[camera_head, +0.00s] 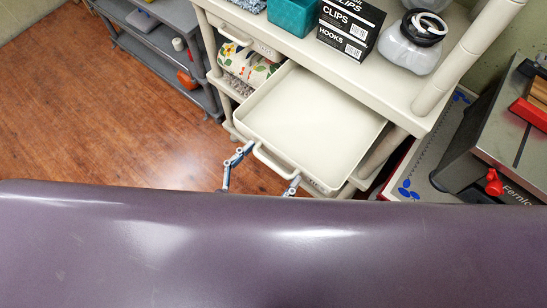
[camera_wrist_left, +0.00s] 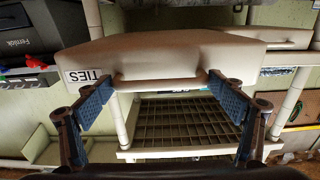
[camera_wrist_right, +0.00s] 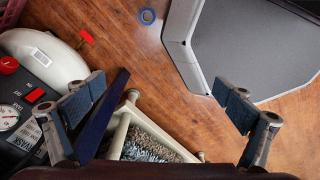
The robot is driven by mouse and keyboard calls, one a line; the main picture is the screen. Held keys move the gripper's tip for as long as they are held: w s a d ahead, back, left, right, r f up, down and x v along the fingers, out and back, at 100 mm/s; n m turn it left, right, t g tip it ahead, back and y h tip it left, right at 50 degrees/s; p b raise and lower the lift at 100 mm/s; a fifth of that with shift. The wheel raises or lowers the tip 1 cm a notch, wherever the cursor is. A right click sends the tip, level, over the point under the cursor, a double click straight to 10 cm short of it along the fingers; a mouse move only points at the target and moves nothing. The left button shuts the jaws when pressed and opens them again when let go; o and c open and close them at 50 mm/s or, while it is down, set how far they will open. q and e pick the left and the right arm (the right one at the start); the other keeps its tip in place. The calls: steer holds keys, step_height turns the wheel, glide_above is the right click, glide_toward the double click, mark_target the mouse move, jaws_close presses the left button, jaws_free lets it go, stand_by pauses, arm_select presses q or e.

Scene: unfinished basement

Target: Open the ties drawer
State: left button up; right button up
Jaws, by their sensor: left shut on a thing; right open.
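The ties drawer (camera_head: 315,115), a cream tray-like drawer, is pulled well out of the cream shelf unit in the head view, and its inside looks empty. Its TIES label (camera_wrist_left: 88,76) shows upside down in the left wrist view. My left gripper (camera_head: 270,165) is at the drawer front, its two blue-padded fingers at either end of the bar handle (camera_head: 272,160), shut on it. The handle also shows in the left wrist view (camera_wrist_left: 160,83). My right gripper (camera_wrist_right: 165,92) is open and empty above the floor, and is not seen in the head view.
Another drawer with floral cloth (camera_head: 247,65) is left of the ties drawer. A grey shelf (camera_head: 165,42) stands left. Wooden floor (camera_head: 110,120) is clear between.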

arm_select(q)
steer(key=o, duration=1.3)
steer(key=v, duration=1.2)
steer(key=a+f+n+g+y, duration=0.1)
steer(key=a+f+g+y, duration=0.2)
steer(key=f, duration=0.9)
steer(key=a+f+n+g+y, duration=0.15)
steer(key=a+f, duration=0.35)
steer(key=f, duration=0.6)
steer(key=a+f+g+y, duration=0.2)
steer(key=a+f+y, duration=0.15)
steer(key=f, duration=0.85)
steer(key=s+a+f+n+g+y, duration=0.2)
steer(key=s+f+g, duration=0.5)
steer(key=s+f, duration=0.7)
step_height(320, 180, down, 2)
steer(key=shift+s+a+f+y+b, duration=0.2)
steer(key=shift+a+y+b, duration=0.1)
steer(key=shift+a+b, duration=0.1)
